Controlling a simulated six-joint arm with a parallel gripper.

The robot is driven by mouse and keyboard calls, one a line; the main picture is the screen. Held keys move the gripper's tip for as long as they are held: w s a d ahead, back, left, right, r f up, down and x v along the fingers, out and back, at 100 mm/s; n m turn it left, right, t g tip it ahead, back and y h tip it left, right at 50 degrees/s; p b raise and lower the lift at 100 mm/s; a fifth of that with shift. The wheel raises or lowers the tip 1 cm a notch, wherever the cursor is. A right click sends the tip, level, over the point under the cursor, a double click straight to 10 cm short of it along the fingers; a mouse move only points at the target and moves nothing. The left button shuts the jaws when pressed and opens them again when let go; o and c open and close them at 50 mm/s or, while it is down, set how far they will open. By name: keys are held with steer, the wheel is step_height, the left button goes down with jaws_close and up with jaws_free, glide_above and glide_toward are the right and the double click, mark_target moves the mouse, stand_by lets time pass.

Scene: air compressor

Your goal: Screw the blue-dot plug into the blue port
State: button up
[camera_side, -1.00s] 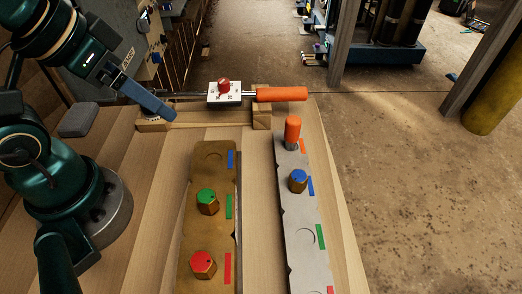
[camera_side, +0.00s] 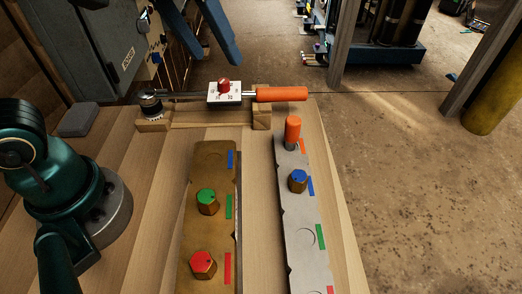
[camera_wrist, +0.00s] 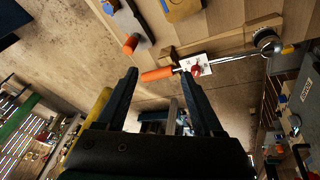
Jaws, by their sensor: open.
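The blue-dot plug (camera_side: 298,180), a brass hex piece with a blue top, stands on the grey plate (camera_side: 305,215) beside a blue strip. The blue port (camera_side: 212,157) is an empty round spot at the far end of the brass block (camera_side: 195,235), by a blue strip. My gripper (camera_side: 218,60) is raised beyond the bench's far side, open and empty, well away from the plug. In the wrist view its fingers (camera_wrist: 160,74) are spread apart, with the torque wrench's orange handle (camera_wrist: 157,74) seen beyond them.
The torque wrench (camera_side: 281,94), with a scale and red knob, lies across a wooden cradle (camera_side: 262,115). An orange-handled piece (camera_side: 292,130) stands on the grey plate's far end. Green (camera_side: 207,201) and red (camera_side: 203,264) plugs stand on the brass block. Bare wood lies to its left.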

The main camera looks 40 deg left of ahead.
steer(key=w+d+f+g, duration=0.2)
steer(key=w+d+f, duration=0.3)
steer(key=d, duration=0.4)
steer(key=m+g, duration=0.2)
glide_above(299, 175)
steer(key=shift+y, duration=0.4)
step_height(299, 175, down, 8)
steer(key=shift+f, duration=0.1)
steer(key=shift+s+f+m, duration=0.1)
steer(key=shift+f+m, duration=0.15)
steer(key=shift+m, duration=0.05)
steer(key=shift+f, duration=2.25)
jaws_close()
